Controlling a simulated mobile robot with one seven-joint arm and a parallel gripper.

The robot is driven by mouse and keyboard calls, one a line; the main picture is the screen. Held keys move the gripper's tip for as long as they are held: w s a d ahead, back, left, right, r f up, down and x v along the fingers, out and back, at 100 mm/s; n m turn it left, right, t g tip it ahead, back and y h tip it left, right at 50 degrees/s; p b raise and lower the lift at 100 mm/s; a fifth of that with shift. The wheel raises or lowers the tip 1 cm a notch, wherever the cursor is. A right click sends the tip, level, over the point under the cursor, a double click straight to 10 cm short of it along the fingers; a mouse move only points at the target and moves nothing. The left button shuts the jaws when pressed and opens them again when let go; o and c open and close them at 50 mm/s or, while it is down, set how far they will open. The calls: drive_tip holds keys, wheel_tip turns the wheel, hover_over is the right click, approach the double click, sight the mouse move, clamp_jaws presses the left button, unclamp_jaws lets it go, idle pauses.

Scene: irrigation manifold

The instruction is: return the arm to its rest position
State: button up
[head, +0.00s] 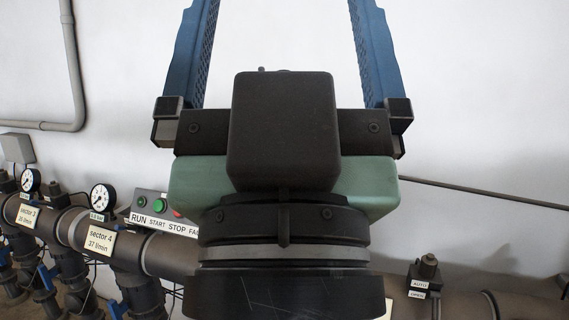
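My gripper (284,40) fills the middle of the head view, close to the camera and pointing up. Its two blue fingers stand wide apart, with only white wall showing between them. It is open, and I see nothing held in the visible part. The fingertips are cut off by the top edge. The dark wrist below the green gripper body hides the middle of the manifold behind it.
A grey manifold pipe (173,256) runs low along the white wall (480,90), with gauges (103,197) and blue-handled valves at left. A button box (160,207) sits above it. A small AUTO/OPEN-labelled device (427,270) stands at right. The upper wall is mostly clear.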

wheel_tip(320, 180, up, 14)
drive_tip(key=p, duration=1.1)
drive_tip(key=shift+f, duration=0.25)
